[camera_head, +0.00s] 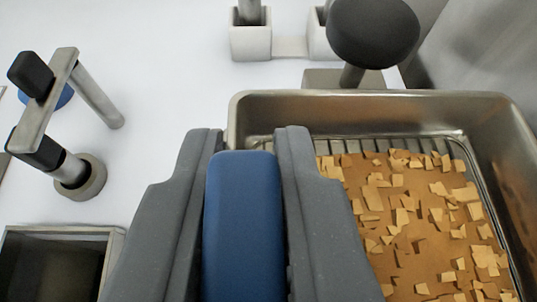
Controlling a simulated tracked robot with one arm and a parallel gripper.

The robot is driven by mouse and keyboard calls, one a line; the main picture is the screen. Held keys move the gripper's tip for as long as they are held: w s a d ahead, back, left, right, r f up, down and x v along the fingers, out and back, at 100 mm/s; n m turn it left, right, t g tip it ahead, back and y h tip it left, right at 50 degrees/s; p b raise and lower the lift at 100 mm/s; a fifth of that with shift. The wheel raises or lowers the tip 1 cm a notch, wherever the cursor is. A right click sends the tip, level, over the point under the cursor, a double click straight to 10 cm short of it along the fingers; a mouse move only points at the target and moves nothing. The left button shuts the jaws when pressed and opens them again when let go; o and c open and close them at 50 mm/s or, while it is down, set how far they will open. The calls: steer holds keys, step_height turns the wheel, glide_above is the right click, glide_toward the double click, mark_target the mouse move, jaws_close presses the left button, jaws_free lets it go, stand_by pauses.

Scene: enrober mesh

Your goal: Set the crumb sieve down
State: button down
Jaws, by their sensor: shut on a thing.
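My gripper (250,140) is in the lower middle, with its two grey fingers shut on a blue handle (243,225). The handle looks like that of the crumb sieve, but the rest of the held thing is hidden below the frame or behind my fingers. To the right is a metal tray (350,105) with a wire rack (458,150) in it. A brown layer with many pale crumbs (430,215) lies in the tray. My fingers cover the tray's left side in the picture. I cannot tell whether the held thing touches anything.
A metal bracket with black grips (62,70) stands at the left on a round foot. A dark open metal bin (60,265) is at lower left. A dark round knob (373,30) rises behind the tray, beside a white holder (250,42).

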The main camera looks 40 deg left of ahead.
steer(key=shift+w+a, duration=0.2)
steer(key=shift+w, duration=0.05)
steer(key=shift+f+b, duration=0.3)
steer(key=shift+f, duration=1.45)
steer(key=shift+f, duration=0.1)
steer(key=c, duration=1.4)
jaws_free()
steer(key=shift+s+d+r, duration=0.25)
steer(key=shift+d+r, duration=0.05)
steer(key=shift+d, duration=0.1)
steer(key=v, duration=1.1)
steer(key=shift+s, duration=0.15)
